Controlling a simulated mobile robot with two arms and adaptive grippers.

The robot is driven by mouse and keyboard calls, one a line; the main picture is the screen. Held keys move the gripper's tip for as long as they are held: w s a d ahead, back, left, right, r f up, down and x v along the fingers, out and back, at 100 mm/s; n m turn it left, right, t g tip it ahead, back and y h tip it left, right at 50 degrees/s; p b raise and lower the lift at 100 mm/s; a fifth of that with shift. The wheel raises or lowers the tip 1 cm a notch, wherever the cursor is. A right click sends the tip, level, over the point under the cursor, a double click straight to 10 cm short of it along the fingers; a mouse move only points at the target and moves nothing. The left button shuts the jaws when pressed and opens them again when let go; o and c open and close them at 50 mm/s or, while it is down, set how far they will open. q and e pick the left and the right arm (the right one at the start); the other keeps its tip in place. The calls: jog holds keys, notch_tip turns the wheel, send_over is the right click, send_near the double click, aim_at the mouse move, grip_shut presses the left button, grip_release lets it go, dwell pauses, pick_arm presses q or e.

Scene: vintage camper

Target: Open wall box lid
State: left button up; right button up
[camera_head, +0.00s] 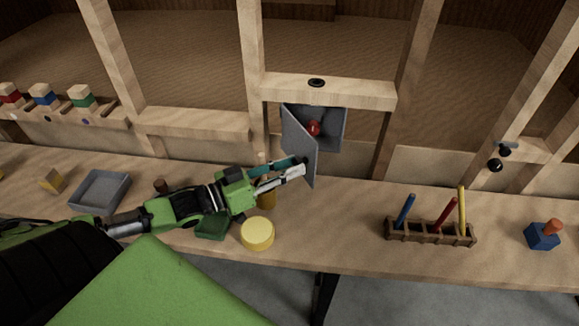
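The grey wall box (332,132) is set in the wooden frame at the picture's centre. Its lid (297,143) stands swung out to the left, and a red thing (313,128) shows inside. My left gripper (303,165) is at the lid's left face, near its lower part, with its fingertips at or very close to the panel. I cannot tell whether the fingers touch it or how far apart they are. My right gripper is not in view.
A yellow cylinder (257,233) and a green block (212,226) are below my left arm on the workbench. A wooden rack (430,235) with coloured sticks stands to the right. A grey tray (99,190) lies left. The bench between box and rack is clear.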

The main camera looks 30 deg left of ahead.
pick_arm(q)
jog(key=o, duration=0.3)
jog(key=v, duration=1.2)
dwell(0.3)
